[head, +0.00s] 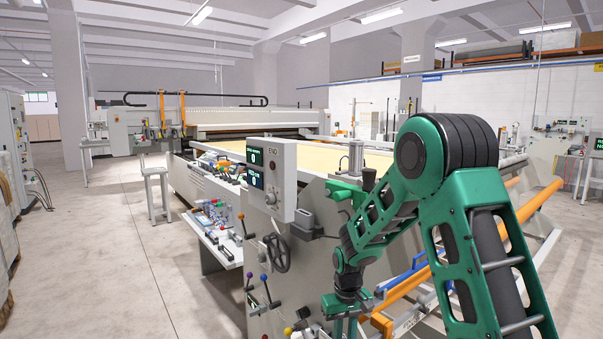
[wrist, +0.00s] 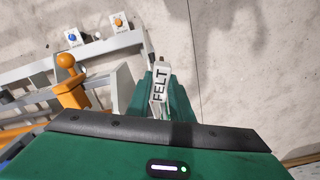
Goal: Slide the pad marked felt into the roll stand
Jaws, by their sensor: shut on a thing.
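A white pad marked FELT (wrist: 160,86) stands out from my gripper (wrist: 165,105) in the wrist view, its lettering running along its length. My green gripper is shut on the pad. In the head view my gripper (head: 345,325) is low, at the bottom edge near the front of the grey machine, and I cannot make out the pad there. A pale grey frame with upright plates (wrist: 122,88) is just left of the pad in the wrist view, apart from it as far as I can see. I cannot tell whether this frame is the roll stand.
An orange knobbed post (wrist: 70,85) stands on the left in the wrist view. Blue and orange buttons (wrist: 118,22) are behind it. Bare concrete floor (wrist: 250,60) fills the right. In the head view a control box (head: 270,178) and handwheel (head: 276,252) are left of my arm.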

